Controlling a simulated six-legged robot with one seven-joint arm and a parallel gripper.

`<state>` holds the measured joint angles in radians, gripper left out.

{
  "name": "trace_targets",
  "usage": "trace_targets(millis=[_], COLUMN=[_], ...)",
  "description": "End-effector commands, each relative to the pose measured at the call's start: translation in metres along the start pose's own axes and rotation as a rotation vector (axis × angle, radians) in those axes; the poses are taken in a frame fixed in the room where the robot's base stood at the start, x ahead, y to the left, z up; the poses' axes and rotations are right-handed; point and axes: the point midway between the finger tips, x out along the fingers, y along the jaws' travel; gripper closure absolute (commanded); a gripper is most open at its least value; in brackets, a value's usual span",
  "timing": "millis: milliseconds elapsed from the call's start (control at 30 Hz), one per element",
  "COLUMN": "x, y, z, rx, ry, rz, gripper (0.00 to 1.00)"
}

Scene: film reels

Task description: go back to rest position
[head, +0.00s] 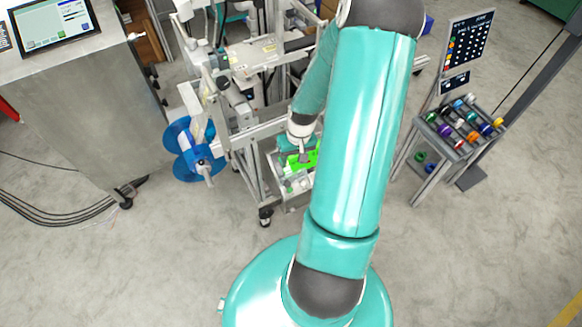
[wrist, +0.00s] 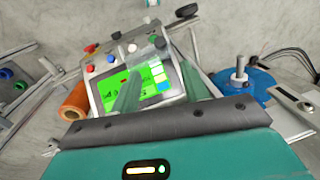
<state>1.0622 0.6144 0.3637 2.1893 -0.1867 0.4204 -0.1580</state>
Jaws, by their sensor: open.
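My gripper (wrist: 166,93) shows in the wrist view with its two teal fingers apart and nothing between them. The fingers are in front of a control panel (wrist: 99,102) with a bright green screen and several coloured buttons. I cannot tell whether a fingertip touches the panel. In the head view my teal arm reaches forward, and the gripper end is over the same panel (head: 291,185), partly covering its green screen.
A metal-framed machine (head: 252,130) stands around the panel. A blue reel (head: 182,135) is at its left. A rack of coloured spools (head: 460,125) stands at the right. A steel cabinet with a monitor (head: 80,105) is at the left. The floor in front is clear.

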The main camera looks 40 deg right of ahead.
Motion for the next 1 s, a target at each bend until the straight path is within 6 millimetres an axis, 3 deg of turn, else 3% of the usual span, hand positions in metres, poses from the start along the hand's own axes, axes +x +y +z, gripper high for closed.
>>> trace_targets(millis=[167,767,867,1000], x=[-0.01,-0.013,-0.026,-0.064], y=[0.0,-0.002,-0.009,-0.033], z=[0.0,-0.001,-0.004,-0.008], rx=[0.0,-0.005,-0.025,-0.078], ry=[0.001,0.002,0.008,0.03], rz=[-0.001,0.005,0.028,0.089], gripper=[0.55,0.55,0.55,0.55])
